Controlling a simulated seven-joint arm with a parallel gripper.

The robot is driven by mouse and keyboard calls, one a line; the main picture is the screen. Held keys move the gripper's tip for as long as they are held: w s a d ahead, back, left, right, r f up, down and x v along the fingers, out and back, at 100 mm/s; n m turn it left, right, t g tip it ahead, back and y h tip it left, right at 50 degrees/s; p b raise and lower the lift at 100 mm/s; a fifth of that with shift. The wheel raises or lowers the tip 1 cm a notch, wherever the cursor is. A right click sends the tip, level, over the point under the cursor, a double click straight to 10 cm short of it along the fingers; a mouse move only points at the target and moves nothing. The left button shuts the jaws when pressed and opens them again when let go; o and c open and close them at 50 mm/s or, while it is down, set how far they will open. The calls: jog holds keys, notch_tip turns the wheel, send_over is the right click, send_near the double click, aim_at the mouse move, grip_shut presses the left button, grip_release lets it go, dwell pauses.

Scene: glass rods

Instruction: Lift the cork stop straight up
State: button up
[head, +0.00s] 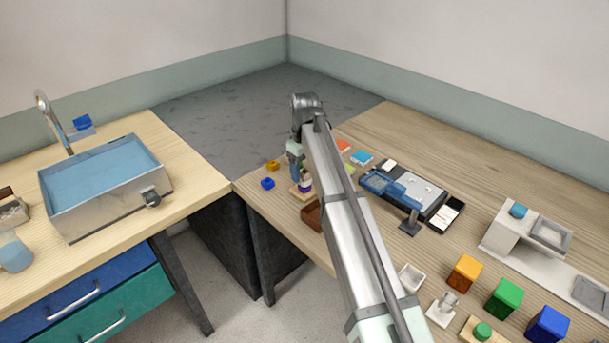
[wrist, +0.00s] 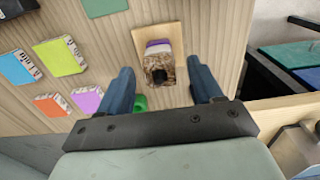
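A small bottle with a purple and white band (wrist: 158,47) stands on a light wooden base (wrist: 176,36) in the wrist view. Its brown speckled upper part and dark round top (wrist: 158,76) face my camera. I take this top to be the cork stop, but it is too small to be sure. My gripper (wrist: 161,78) is open, with one blue finger on each side of the bottle's top and a gap on both sides. In the head view, my gripper (head: 295,164) is above the base (head: 297,193), close to the bottle (head: 306,184), which is partly hidden.
A green object (wrist: 140,103) shows beside the left finger. Several coloured boxes, including a lime one (wrist: 60,56), lie to the left in the wrist view. In the head view, a brown box (head: 311,215) and blue (head: 267,184) and yellow (head: 273,165) blocks are nearby.

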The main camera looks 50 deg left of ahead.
jog(key=c, duration=1)
jog(key=shift+r, duration=0.1)
jog(key=shift+c, duration=0.2)
notch_tip(320, 180, up, 10)
dwell(0.3)
